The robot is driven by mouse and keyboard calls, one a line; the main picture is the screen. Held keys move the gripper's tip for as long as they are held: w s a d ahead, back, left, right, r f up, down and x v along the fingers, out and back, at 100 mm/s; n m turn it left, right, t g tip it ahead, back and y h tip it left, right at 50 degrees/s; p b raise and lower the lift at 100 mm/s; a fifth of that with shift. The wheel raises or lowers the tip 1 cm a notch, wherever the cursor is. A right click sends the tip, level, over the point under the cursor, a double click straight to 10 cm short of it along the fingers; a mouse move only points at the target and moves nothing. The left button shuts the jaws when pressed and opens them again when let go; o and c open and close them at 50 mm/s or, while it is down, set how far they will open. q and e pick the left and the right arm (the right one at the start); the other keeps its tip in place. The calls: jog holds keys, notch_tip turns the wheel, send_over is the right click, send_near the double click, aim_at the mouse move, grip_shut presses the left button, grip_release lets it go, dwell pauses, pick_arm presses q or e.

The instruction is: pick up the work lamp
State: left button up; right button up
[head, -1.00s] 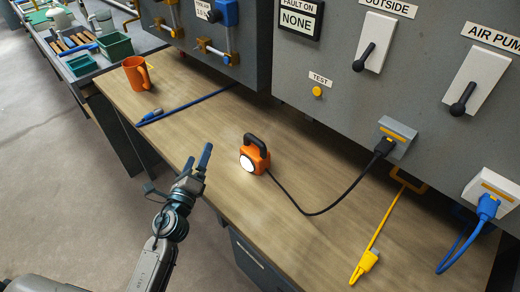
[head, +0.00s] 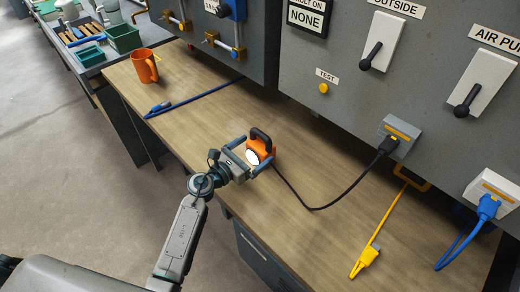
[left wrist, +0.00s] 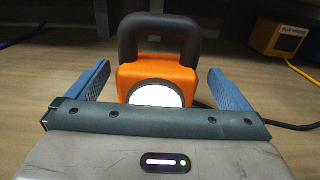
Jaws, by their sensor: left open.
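The work lamp (head: 261,148) is orange with a black handle and a lit white face, standing upright on the wooden workbench (head: 320,235). Its black cord runs right to a grey socket box on the panel. My left gripper (head: 251,154) is open at the lamp's lit side. In the left wrist view the lamp (left wrist: 158,76) sits centred ahead, between the open blue fingers of the left gripper (left wrist: 160,88), with visible gaps on both sides. My right gripper is not in view.
An orange mug (head: 144,66) and a blue cable (head: 195,97) lie farther left on the bench. A yellow cable (head: 372,240) is to the right. The grey panel with switches (head: 345,95) rises behind the bench. The bench around the lamp is mostly clear.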

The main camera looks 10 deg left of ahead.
aim_at(263, 143)
pick_arm(q)
jog(key=p+x, duration=0.2)
jog(key=x, duration=0.3)
jog(key=shift+a+r, duration=0.1)
jog(key=shift+r, duration=0.05)
jog(key=shift+w, duration=0.25)
jog(key=shift+s, duration=0.1)
jog(key=shift+c, duration=1.1)
jog(key=c, duration=0.9)
